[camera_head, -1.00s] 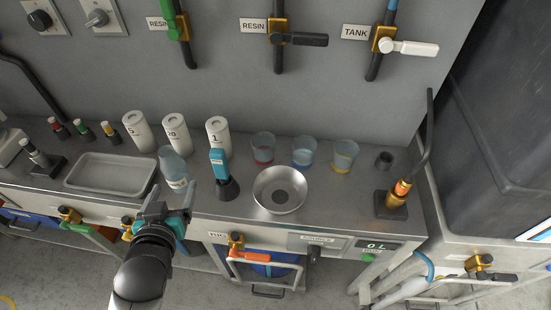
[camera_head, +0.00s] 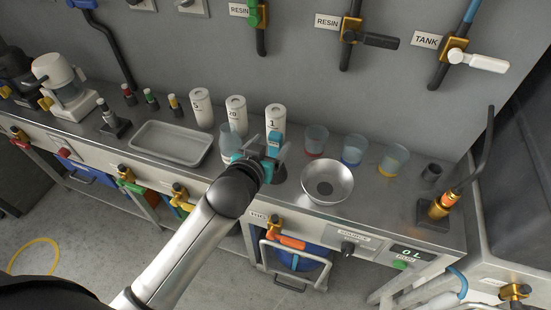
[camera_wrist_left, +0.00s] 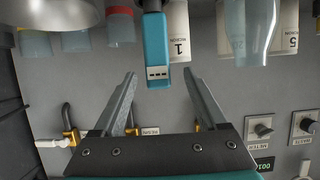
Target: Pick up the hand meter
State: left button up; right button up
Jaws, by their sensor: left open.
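The hand meter is a slim teal device (camera_head: 274,141) with a small display, standing upright at the bench in front of the white canister marked 1. In the left wrist view the meter (camera_wrist_left: 156,45) reaches down from the top edge, its display end in line with the gap between my fingertips. My left gripper (camera_head: 267,151) is open and empty, right at the meter; in the wrist view its two grey fingers (camera_wrist_left: 159,74) lie to either side of the display end. I cannot tell whether the meter is fully between them. My arm partly hides the meter's base. My right gripper is not in view.
A clear bottle (camera_head: 229,143) stands close left of the meter. A steel bowl (camera_head: 327,183) and several cups (camera_head: 353,150) are to the right. White canisters (camera_head: 236,114) stand behind; a grey tray (camera_head: 171,143) lies left. The wall with valves rises behind the bench.

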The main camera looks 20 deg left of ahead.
pick_arm(q)
jog(key=shift+w+f, duration=0.25)
jog(key=shift+w, duration=0.4)
jog(key=shift+b+x, duration=0.85)
jog(key=shift+x, duration=1.55)
jog(key=shift+d, duration=0.2)
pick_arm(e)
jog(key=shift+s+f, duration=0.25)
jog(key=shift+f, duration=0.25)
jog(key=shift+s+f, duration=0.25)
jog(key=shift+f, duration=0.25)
pick_arm(q)
jog(key=shift+c, duration=0.2)
grip_shut()
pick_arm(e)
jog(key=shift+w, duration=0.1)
pick_arm(q)
jog(key=shift+r, duration=0.1)
